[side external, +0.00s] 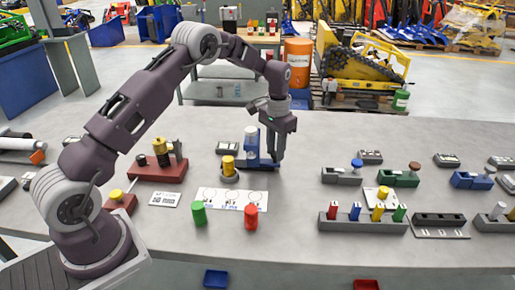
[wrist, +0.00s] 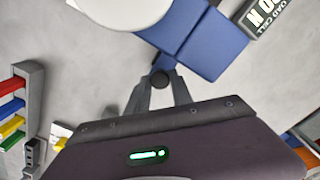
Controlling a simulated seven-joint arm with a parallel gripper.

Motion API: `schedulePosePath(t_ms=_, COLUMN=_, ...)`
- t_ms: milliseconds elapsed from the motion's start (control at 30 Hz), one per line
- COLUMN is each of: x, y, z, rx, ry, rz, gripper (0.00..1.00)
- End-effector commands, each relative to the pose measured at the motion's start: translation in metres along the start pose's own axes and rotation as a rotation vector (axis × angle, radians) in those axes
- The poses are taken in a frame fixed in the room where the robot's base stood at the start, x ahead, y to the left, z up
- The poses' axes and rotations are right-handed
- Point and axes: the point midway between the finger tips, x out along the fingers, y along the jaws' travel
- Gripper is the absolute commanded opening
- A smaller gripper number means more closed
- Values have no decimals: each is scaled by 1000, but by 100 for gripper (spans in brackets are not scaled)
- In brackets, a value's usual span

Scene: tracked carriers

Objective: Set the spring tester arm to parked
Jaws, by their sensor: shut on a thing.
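The spring tester (side external: 251,142) is a blue stand with a white round top, near the middle of the table. In the wrist view its blue body (wrist: 212,45) and white round part (wrist: 120,8) fill the top. My gripper (side external: 276,160) points down at the right side of the tester. The knob seems to belong to the tester's arm; the rest of that arm is not clear.
A load cell label (wrist: 270,14) lies beside the tester. A yellow cylinder (side external: 229,164) stands close to its left, with a white card (side external: 231,199) and green (side external: 199,212) and red (side external: 251,216) cylinders in front. Grey racks (side external: 362,223) stand right. Bare table lies right of my gripper.

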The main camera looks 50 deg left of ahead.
Motion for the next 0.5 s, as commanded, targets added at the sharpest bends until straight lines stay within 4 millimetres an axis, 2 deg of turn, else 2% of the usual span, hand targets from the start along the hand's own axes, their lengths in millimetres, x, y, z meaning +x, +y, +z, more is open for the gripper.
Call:
schedulePosePath(t_ms=100, x=-1, y=15, z=-18, rx=0, ry=6, rz=-3, gripper=0)
schedulePosePath(t_ms=200, x=-1, y=22, z=-25, rx=-1, ry=5, rz=-3, gripper=0)
schedulePosePath(t_ms=500, x=-1, y=27, z=-28, rx=0, ry=9, rz=1, gripper=0)
